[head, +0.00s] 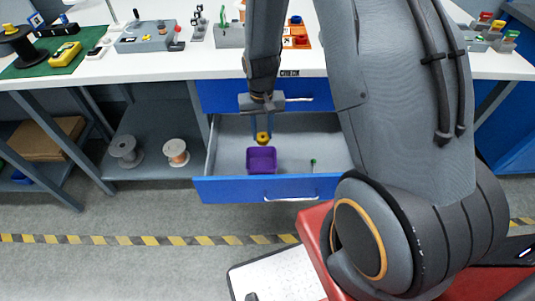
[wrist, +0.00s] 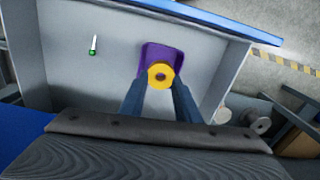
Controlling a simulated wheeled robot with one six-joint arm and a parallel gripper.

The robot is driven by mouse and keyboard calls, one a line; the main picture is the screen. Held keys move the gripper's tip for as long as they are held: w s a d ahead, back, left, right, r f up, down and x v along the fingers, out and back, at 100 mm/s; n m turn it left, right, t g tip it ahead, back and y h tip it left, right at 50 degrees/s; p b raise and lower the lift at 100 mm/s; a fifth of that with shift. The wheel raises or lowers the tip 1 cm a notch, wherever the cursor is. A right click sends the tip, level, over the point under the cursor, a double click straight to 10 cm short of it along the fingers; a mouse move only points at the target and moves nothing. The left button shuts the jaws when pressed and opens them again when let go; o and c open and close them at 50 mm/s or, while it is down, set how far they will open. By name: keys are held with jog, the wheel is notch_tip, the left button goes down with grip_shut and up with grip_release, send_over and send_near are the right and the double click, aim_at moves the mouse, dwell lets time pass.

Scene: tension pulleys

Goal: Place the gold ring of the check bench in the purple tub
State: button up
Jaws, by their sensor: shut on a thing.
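The gold ring (wrist: 160,75) is held between the fingertips of my gripper (wrist: 160,84), which is shut on it. In the head view my gripper (head: 263,132) points down into an open drawer, with the gold ring (head: 263,138) at its tips. The purple tub (head: 261,161) stands in the drawer just below the ring in the head view. In the wrist view the purple tub (wrist: 163,53) shows behind the ring, partly hidden by it. The ring overlaps the tub's near part there; its exact height above the tub is hard to tell.
The blue-fronted drawer (head: 240,188) is pulled out below the white bench (head: 200,66). A small green-ended item (head: 313,163) lies in the drawer, right of the tub. Two spools (head: 176,153) stand on the grey shelf to the left. The drawer floor between tub and green-ended item is clear.

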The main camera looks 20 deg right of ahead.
notch_tip(320, 180, down, 9)
jog(key=w+d+m+b, duration=0.1)
jog(key=w+m+b, duration=0.2)
jog(key=m+b, duration=0.6)
jog(key=m+p, duration=0.3)
jog(key=m, duration=0.1)
send_near(264, 166)
notch_tip(264, 166, down, 6)
jog(key=shift+a+r, duration=0.1)
jog(key=shift+r, duration=0.1)
jog(key=shift+s+f, duration=0.1)
jog(key=shift+f, duration=0.05)
jog(key=o, duration=1.1)
jog(key=shift+c, duration=0.2)
